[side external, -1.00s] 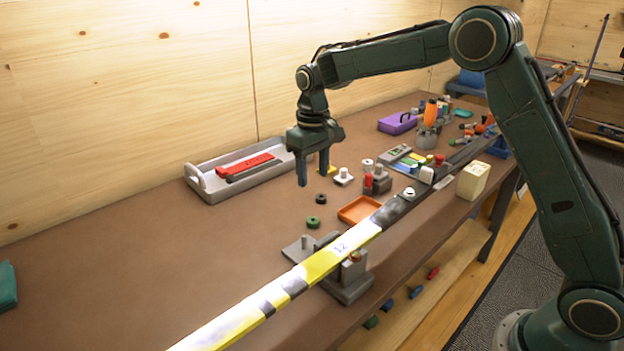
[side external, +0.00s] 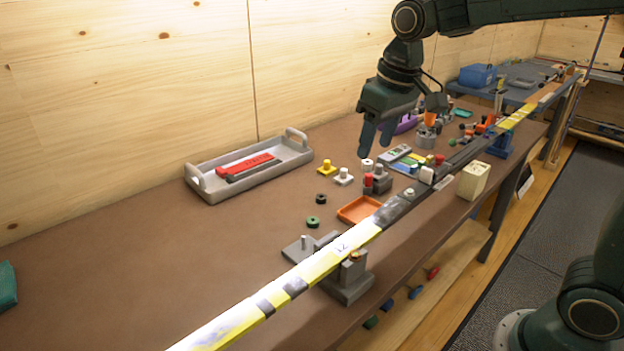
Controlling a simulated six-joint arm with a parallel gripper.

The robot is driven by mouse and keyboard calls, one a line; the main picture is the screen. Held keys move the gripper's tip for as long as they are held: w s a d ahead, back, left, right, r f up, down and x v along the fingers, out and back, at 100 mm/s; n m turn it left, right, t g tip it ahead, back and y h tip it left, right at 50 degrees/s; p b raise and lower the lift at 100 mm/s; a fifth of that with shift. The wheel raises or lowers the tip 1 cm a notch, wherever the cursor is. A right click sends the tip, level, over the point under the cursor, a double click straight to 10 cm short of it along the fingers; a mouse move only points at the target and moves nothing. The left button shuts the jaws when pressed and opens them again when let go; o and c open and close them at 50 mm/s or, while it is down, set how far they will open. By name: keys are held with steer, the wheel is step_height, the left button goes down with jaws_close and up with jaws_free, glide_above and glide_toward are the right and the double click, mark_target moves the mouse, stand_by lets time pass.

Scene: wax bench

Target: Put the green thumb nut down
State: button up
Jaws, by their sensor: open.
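The green thumb nut (side external: 313,222) lies on the brown bench top, left of the orange tray (side external: 359,210) and behind the grey block with a pin (side external: 304,246). Nothing is touching it. My gripper (side external: 375,149) is open and empty, raised above the bench, up and to the right of the nut and well apart from it. Its fingers point down, tilted a little.
A black nut (side external: 321,198) lies just behind the green one. A grey tray (side external: 270,181) holds red and dark bars.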

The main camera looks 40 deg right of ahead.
steer(key=s+f+t, duration=0.1)
steer(key=s+t, duration=0.2)
steer(key=s, duration=1.7)
steer(key=shift+d+f, duration=0.3)
steer(key=shift+d, duration=0.1)
